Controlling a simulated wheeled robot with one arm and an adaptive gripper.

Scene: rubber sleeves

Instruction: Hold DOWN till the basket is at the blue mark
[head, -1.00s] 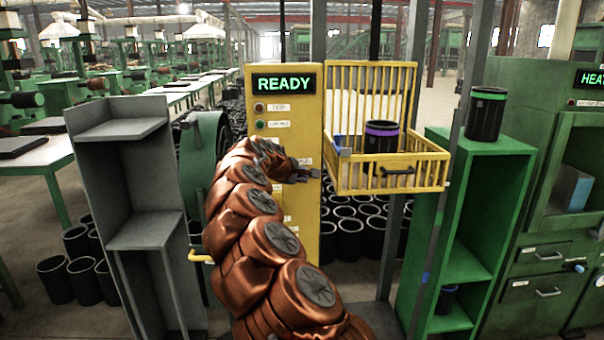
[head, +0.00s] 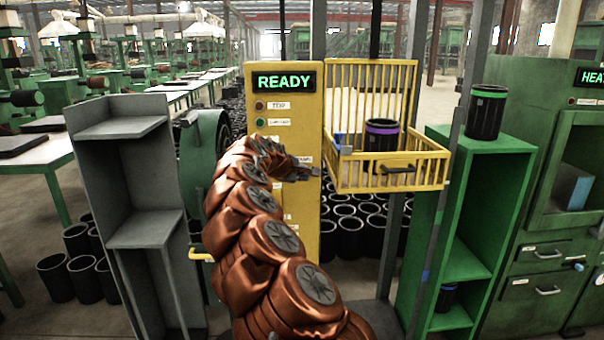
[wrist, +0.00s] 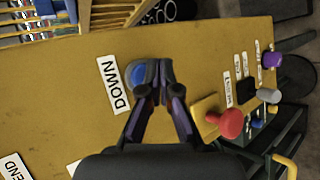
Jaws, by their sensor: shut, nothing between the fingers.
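My gripper (wrist: 151,66) is shut and empty. In the wrist view its fingertips are over the right side of the blue button (wrist: 134,74), beside the DOWN label (wrist: 114,84); I cannot tell whether they press it. In the head view my gripper (head: 312,171) is at the front of the yellow control panel (head: 305,215). The yellow basket (head: 436,170) hangs right of the panel, at about the height of the green shelf's top. It holds a black sleeve with a purple band (head: 381,140). A small blue mark (head: 425,276) shows on the grey post, lower than the basket.
The panel's display (head: 284,82) reads READY. A red mushroom button (wrist: 230,123) sticks out close to the right finger. A green shelf (head: 470,235) with a green-banded sleeve (head: 487,112) stands right; a grey rack (head: 145,228) stands left. Several black sleeves stand on the floor.

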